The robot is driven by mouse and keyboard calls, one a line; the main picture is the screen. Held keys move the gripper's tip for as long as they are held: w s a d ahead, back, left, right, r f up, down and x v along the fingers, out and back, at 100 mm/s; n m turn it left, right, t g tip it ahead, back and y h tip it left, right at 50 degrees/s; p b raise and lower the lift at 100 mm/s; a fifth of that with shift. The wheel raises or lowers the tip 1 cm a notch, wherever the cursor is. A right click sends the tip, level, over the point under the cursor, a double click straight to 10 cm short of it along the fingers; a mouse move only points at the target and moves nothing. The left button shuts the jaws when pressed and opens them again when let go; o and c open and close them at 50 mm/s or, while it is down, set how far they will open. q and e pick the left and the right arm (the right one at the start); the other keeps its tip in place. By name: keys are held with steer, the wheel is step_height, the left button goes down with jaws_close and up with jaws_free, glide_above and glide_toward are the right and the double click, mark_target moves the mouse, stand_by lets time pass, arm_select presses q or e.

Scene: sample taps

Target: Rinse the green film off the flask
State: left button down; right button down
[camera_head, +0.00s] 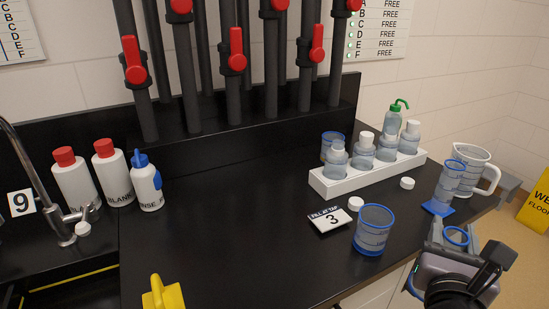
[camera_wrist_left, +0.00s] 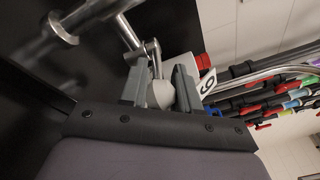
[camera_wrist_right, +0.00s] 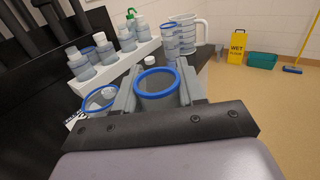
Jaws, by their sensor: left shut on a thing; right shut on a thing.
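My right gripper (camera_wrist_right: 157,90) is shut on a clear blue-rimmed cup (camera_wrist_right: 157,82), held upright with its mouth up. The cup also shows in the head view (camera_head: 456,237), off the bench's right front edge. My left gripper (camera_wrist_left: 160,88) shows only in the left wrist view, close to the sink faucet (camera_wrist_left: 62,28). A pale rounded thing (camera_wrist_left: 160,95) lies between its fingers. I cannot tell whether that is the flask. No green film is visible in any view.
Another blue-rimmed cup (camera_head: 373,230) stands by the tap 3 card (camera_head: 330,220). A white rack (camera_head: 335,187) of bottles and a jug (camera_head: 477,170) stand at right. Red-capped bottles (camera_head: 75,182) stand near the faucet (camera_head: 62,232). The middle bench is clear.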

arm_select(q)
steer(key=shift+f, duration=0.15)
steer(key=c, duration=0.8)
jaws_free()
steer(key=shift+a, duration=0.1)
steer(key=s+d, duration=0.2)
steer(key=s, duration=1)
